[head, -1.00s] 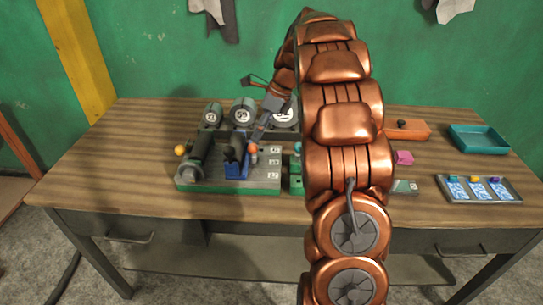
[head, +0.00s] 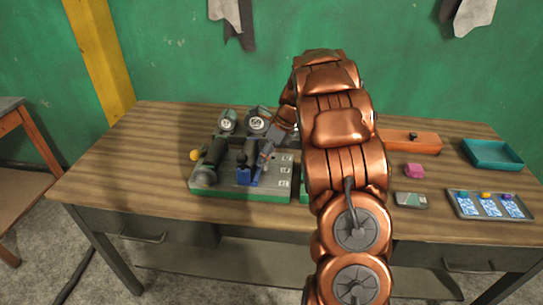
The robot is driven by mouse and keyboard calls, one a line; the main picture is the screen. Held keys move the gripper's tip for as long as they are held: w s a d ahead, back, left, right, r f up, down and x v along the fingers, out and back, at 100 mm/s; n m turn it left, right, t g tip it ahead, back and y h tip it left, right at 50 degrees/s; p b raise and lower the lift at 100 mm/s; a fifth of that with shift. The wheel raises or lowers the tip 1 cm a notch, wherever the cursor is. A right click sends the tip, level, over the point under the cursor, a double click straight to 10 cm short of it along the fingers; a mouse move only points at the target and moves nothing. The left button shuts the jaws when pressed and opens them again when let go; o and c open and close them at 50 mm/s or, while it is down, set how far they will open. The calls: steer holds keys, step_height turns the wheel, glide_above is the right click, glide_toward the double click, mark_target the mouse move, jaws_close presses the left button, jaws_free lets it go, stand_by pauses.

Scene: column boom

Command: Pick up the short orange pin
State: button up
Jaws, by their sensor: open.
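The short orange pin cannot be made out now; my gripper covers the area by the blue block where an orange top showed before. The grey and green fixture board (head: 228,190) lies left of centre on the table. A blue block (head: 246,177) stands on it, with a dark cylinder (head: 215,155) to its left. My gripper (head: 265,160) points down over the board, just right of the blue block. It is open, but its fingertips are small and dark. Whether they touch or surround anything cannot be told.
My copper arm hides the table's middle. Two round gauges (head: 257,122) stand behind the board. The table's front left (head: 120,180) is clear.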

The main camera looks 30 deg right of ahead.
steer(key=shift+c, duration=0.4)
jaws_close()
step_height(320, 180, up, 10)
steer(key=shift+f+b, duration=0.1)
steer(key=shift+b, duration=0.9)
